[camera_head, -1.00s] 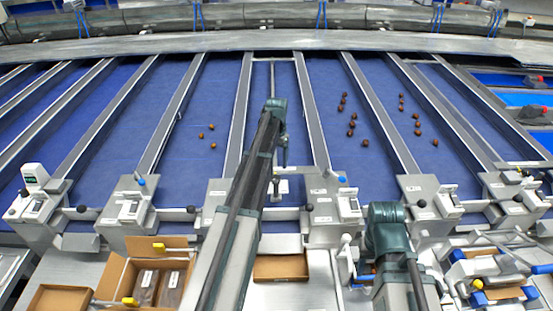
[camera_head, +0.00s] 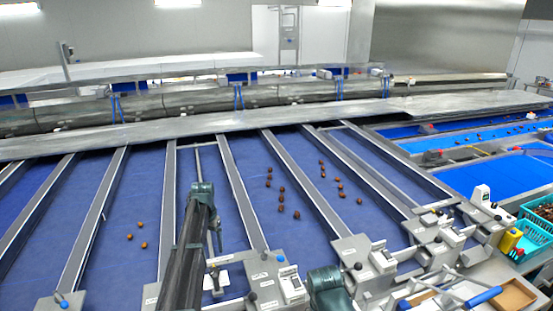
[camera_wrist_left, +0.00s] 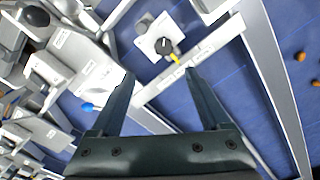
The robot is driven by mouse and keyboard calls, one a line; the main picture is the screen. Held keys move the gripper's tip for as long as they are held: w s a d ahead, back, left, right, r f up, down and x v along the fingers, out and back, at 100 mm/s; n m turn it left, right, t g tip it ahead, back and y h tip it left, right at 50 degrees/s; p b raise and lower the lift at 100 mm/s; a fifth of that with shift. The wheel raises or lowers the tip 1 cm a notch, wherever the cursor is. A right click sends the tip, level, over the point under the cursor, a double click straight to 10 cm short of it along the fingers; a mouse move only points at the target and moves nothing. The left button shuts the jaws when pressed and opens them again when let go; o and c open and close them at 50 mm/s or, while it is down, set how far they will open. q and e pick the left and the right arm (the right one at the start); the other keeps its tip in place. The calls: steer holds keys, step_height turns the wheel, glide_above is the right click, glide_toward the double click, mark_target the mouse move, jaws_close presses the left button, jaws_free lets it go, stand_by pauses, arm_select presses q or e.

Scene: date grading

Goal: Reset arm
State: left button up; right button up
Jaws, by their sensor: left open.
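My left gripper (camera_wrist_left: 159,76) is open in the left wrist view, with its two dark fingers spread and nothing between them. A grey block with a black knob (camera_wrist_left: 164,46) lies beyond the fingertips, at the edge of a blue belt (camera_wrist_left: 175,105). In the head view my left arm reaches up from the bottom over the belt lanes, and its raised dark green joint hides part of a lane.
Loose brown dates (camera_head: 281,189) lie in several groups on the blue lanes, between grey metal dividers (camera_head: 245,195). Grey control boxes (camera_head: 365,262) line the near edge. A turquoise basket (camera_head: 532,240) and a cardboard box (camera_head: 515,296) stand at the right.

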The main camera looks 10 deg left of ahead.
arm_select(q)
steer(key=s+d+n, duration=0.1)
steer(key=s+d, duration=0.7)
steer(key=s, duration=0.3)
steer(key=s+d+n, duration=0.1)
steer(key=s+d, duration=0.8)
steer(key=s, duration=0.3)
steer(key=s+d+f+m+b, duration=0.1)
steer(key=s+d+f+b, duration=0.1)
steer(key=f+b, duration=0.5)
steer(key=s+d+f+m+b, duration=0.1)
steer(key=s+d+f+b, duration=0.1)
steer(key=d+f+b, duration=0.3)
steer(key=s+d+f+m+y+b, duration=0.1)
steer(key=d+f+b, duration=0.3)
steer(key=f+b, duration=0.6)
steer(key=shift+s+m, duration=0.3)
steer(key=shift+s, duration=0.25)
